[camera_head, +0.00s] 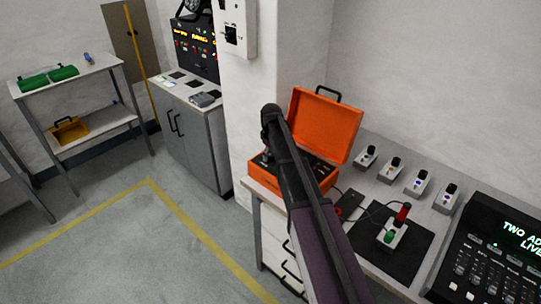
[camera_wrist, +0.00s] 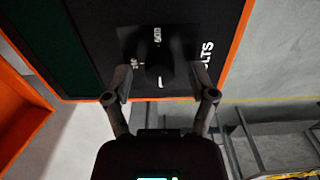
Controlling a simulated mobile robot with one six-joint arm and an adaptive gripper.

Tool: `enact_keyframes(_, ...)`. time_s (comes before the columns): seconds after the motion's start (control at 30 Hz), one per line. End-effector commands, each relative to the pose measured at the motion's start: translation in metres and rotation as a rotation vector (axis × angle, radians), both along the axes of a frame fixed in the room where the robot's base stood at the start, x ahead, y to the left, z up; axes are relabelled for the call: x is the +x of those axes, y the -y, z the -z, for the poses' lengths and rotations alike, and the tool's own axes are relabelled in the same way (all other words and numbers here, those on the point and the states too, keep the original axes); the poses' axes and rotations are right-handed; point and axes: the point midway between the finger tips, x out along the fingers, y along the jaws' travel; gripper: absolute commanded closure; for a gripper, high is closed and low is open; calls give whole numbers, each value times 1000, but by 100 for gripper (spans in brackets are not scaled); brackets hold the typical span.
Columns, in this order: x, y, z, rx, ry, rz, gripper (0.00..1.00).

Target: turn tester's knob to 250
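The tester is an open orange case (camera_head: 325,124) on the desk, its lid raised and a black panel inside. My arm crosses in front of it and hides much of the panel. In the wrist view the black panel (camera_wrist: 115,25) carries a dark knob (camera_wrist: 158,62) with white markings around it. One marking looks like 500 and "VOLTS" is partly visible; the others are too small to read surely. My gripper (camera_wrist: 160,82) is open, with one finger on each side of the knob and visible gaps. Which marking the knob points to is unclear.
A black mat (camera_head: 392,244) holds a small grey box with a green button and red part. Several similar boxes (camera_head: 420,182) stand behind it. A black console (camera_head: 497,255) is at the right. The floor (camera_head: 110,250) at left is clear.

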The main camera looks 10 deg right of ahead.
Motion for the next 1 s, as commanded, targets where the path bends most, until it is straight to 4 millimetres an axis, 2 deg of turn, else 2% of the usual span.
enact_keyframes(0.03,0,0,0,0,0,0,44)
enact_keyframes(0.2,0,0,0,0,0,0,95)
enact_keyframes(0.23,0,0,0,0,0,0,100)
enact_keyframes(0.67,0,0,0,0,-1,37,100)
enact_keyframes(1.0,-1,0,0,0,-1,220,100)
